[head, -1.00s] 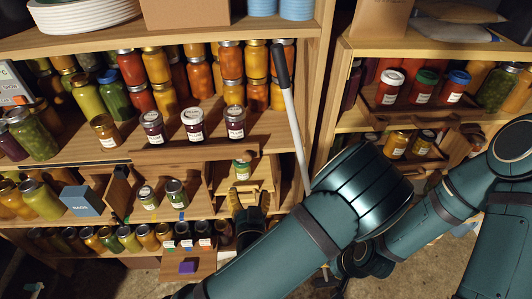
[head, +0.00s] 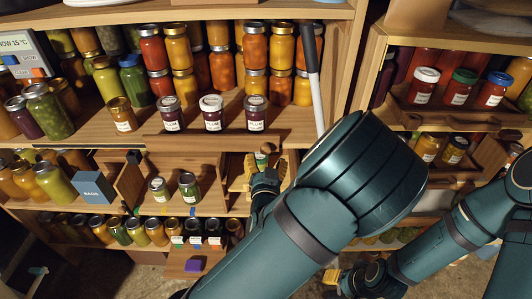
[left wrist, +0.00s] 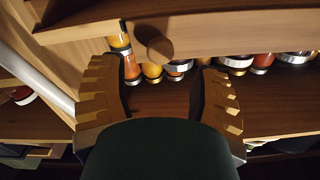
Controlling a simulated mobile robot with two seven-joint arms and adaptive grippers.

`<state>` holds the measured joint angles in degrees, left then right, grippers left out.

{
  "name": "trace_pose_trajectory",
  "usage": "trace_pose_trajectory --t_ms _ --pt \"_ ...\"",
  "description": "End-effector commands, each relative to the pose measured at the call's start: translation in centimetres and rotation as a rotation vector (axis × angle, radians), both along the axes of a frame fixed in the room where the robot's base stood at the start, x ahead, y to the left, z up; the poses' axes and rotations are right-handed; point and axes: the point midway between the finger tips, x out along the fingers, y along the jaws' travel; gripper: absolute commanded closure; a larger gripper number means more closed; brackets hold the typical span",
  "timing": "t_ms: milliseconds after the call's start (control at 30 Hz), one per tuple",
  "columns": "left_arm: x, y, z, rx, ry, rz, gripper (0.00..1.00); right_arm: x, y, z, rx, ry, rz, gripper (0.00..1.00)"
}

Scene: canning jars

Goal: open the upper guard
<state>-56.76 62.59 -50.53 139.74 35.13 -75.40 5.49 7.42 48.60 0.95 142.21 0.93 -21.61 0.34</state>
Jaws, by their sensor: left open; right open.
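A long wooden rail (head: 200,142), which looks like the upper guard, runs along the shelf edge in front of several plum jars (head: 211,113). In the left wrist view a wooden board (left wrist: 230,35) crosses the top, with a round wooden knob (left wrist: 155,46); I cannot tell if it is the same rail. My left gripper (head: 263,168) is open and empty below the rail's right end, partly covering a small jar (head: 262,158). Its fingers (left wrist: 160,95) are spread to either side below the knob, apart from it. My right gripper (head: 334,277) is low, near the floor, open.
Two jars (head: 173,188) stand in the compartment left of my left gripper, near a blue box (head: 93,190). A white rod with a dark handle (head: 314,85) leans upright on the right. Another jar shelf (head: 400,117) stands farther right.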

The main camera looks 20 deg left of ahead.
Motion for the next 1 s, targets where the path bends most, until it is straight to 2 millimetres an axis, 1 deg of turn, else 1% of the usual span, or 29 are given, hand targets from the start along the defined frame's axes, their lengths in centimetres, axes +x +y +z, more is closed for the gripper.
trace_pose_trajectory --t_ms 33,100,300,467,733,767,800,867,900,933,1000 --pt "1.0 0.3 0.1 0.0 0.0 0.001 0.37 0.0 0.0 0.3 0.001 0.0 0.0 0.53" --pt "2.1 0.7 0.1 0.001 -0.001 0.002 0.37 0.0 0.0 0.4 0.001 0.0 0.0 0.53" --pt "4.4 1.3 0.1 0.0 0.001 0.001 0.37 0.0 0.0 0.5 0.001 0.0 0.001 0.53" --pt "5.1 1.5 0.1 0.001 0.001 0.0 0.37 0.0 0.0 0.5 0.002 0.0 0.002 0.53" --pt "5.2 1.5 0.0 0.001 0.001 -0.001 0.37 0.0 0.0 0.5 0.002 0.0 0.002 0.53" --pt "5.2 1.5 0.0 0.0 0.001 -0.001 0.42 0.0 0.0 0.5 0.002 0.0 0.002 0.53" --pt "5.2 1.5 0.0 0.0 0.001 -0.001 0.56 0.0 0.0 0.5 0.002 0.0 0.002 0.53" --pt "5.2 1.5 0.0 0.0 0.001 -0.001 0.77 0.0 0.0 0.5 0.002 0.0 0.002 0.53" --pt "5.2 1.5 0.0 0.0 0.001 -0.001 0.91 0.0 0.0 0.5 0.002 0.0 0.002 0.53" --pt "5.2 1.5 0.0 0.0 0.001 0.0 1.0 0.0 0.0 0.5 0.002 0.0 0.002 0.53" --pt "5.2 1.5 0.0 0.0 0.001 0.0 1.0 0.0 0.0 0.5 0.001 0.0 0.001 0.53"
